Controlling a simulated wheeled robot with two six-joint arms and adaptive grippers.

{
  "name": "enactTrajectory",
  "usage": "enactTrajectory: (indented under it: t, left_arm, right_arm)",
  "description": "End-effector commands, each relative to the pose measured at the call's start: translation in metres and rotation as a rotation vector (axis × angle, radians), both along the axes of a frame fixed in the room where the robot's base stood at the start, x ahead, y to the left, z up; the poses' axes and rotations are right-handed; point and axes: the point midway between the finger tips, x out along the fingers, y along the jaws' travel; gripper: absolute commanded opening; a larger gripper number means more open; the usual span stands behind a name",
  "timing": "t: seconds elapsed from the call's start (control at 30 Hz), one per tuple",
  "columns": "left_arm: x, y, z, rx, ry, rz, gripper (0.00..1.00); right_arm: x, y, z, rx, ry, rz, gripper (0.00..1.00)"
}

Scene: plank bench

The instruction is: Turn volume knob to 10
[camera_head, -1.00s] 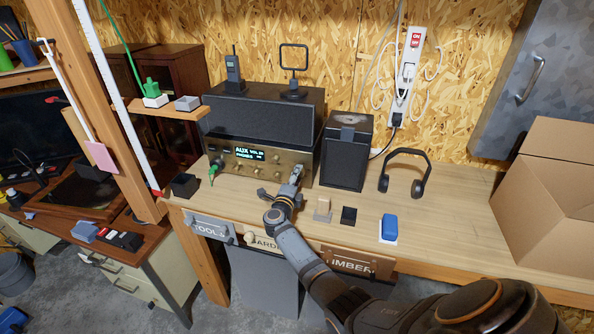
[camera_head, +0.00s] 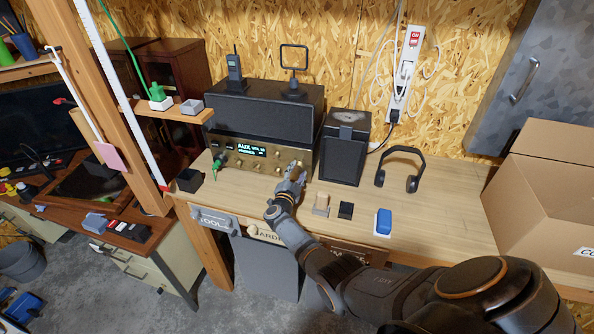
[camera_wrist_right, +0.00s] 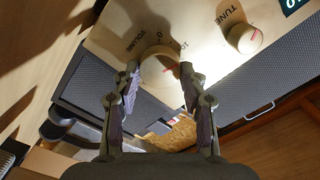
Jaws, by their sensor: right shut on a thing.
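The brass-fronted receiver (camera_head: 232,160) stands on the bench with its lit green display (camera_head: 252,149) showing AUX and a VOL number too small to read surely. My right gripper (camera_head: 294,170) is at the right end of its front panel and hides the volume knob there. In the right wrist view, the round cream volume knob (camera_wrist_right: 158,66) sits between the fingers of the right gripper (camera_wrist_right: 154,82), which is shut on it. The labels VOLUME, 0 and 10 show around the knob. My left gripper is in neither view.
The TUNE knob (camera_wrist_right: 243,38) is beside the volume knob. A dark speaker (camera_head: 344,150) stands just right of the gripper, with headphones (camera_head: 400,170) beyond it. Small blocks and a blue item (camera_head: 383,222) lie on the bench front. A cardboard box (camera_head: 545,200) is at the right.

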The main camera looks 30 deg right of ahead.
Motion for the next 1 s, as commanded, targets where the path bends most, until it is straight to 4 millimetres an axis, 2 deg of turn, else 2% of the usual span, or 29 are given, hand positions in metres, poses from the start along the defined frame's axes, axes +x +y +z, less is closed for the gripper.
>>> enactTrajectory:
  t: [0.73, 0.77, 0.9, 1.0]
  left_arm:
    - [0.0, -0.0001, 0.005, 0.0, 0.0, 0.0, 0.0]
    - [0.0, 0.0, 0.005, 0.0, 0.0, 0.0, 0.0]
    - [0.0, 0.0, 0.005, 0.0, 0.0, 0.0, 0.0]
    - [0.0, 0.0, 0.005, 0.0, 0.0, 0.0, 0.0]
  right_arm:
    - [-0.0001, 0.0006, -0.0011, -0.056, 0.069, 0.001, 0.11]
    - [-0.0001, 0.0006, -0.0011, -0.056, 0.069, 0.001, 0.44]
    - [0.0, 0.0006, -0.0009, -0.056, 0.069, 0.001, 0.63]
    - [0.0, 0.0004, -0.0006, -0.057, 0.067, 0.001, 0.66]
